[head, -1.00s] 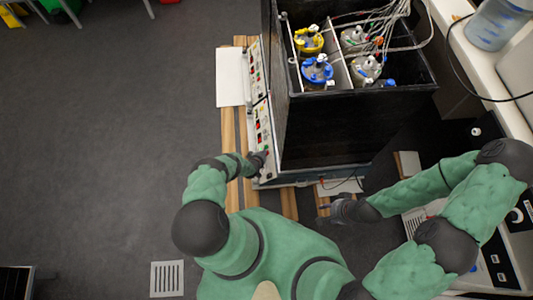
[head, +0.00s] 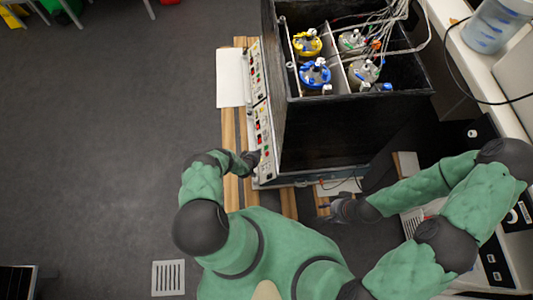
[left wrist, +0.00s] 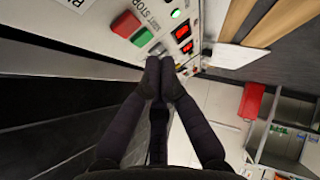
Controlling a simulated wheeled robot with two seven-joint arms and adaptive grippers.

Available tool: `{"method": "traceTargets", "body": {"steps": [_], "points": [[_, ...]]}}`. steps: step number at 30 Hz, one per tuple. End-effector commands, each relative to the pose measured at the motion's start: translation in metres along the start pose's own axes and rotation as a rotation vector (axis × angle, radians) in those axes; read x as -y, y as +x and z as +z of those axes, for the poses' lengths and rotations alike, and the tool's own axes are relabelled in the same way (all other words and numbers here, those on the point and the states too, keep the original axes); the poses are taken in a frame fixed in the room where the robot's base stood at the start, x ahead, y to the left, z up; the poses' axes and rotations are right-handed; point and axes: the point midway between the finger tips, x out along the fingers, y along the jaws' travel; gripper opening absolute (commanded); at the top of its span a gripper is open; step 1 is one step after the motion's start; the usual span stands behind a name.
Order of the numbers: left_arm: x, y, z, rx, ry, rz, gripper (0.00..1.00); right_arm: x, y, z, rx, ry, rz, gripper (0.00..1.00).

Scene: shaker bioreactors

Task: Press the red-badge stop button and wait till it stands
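The control panel (head: 263,120) runs along the left side of the black shaker box (head: 330,135). In the left wrist view, a red square (left wrist: 125,24) and a green square (left wrist: 142,38) sit on the panel beside partly readable "STOP" lettering. A small grey button (left wrist: 157,50) is just beyond my fingertips. My left gripper (left wrist: 160,66) is shut and empty, its tips close to the panel's buttons; I cannot tell whether they touch. It also shows in the head view (head: 253,160).
The open box holds several capped vessels, including a yellow-capped one (head: 307,44) and a blue-capped one (head: 315,73), with cables above. Red displays (left wrist: 182,33) glow on the panel. A bench (head: 470,50) stands at right.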

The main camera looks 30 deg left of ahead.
Motion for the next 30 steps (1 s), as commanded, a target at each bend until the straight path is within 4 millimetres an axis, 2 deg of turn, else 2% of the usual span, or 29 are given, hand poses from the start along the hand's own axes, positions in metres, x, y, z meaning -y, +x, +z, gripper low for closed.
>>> {"method": "traceTargets", "body": {"steps": [9, 30], "points": [[0.006, -0.017, -0.016, 0.000, 0.000, 0.000, 0.00, 0.004, -0.010, 0.000, 0.000, 0.000, 0.000, 0.40], [0.007, -0.017, -0.017, -0.001, 0.000, 0.000, 0.00, 0.003, -0.009, 0.000, 0.000, 0.000, 0.000, 0.40]]}}
